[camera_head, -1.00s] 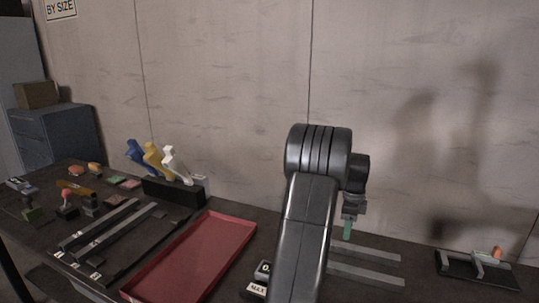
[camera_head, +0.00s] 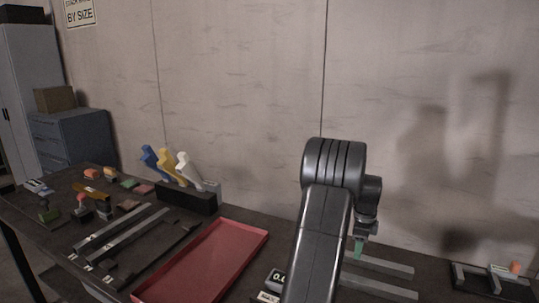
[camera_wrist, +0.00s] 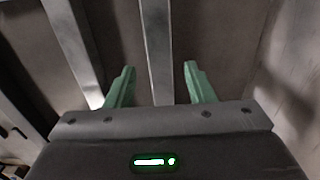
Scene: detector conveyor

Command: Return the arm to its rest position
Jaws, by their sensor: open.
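My gripper (camera_wrist: 160,88) is open and empty in the wrist view, its two green fingers apart. Below the fingers are a dark surface and grey metal rails (camera_wrist: 156,45). In the head view my arm is raised at the right of the middle and bent over at the top. The green fingertips (camera_head: 358,247) hang down just right of the arm, above the rails (camera_head: 385,265) on the dark table (camera_head: 225,210). How high they are above the rails is hard to tell.
A red tray (camera_head: 205,262) lies left of my arm. A black rack with blue, yellow and white tools (camera_head: 187,172) stands behind it. A small display box (camera_head: 277,279) sits beside my arm. A black fixture (camera_head: 490,280) is at the far right. A wall closes the back.

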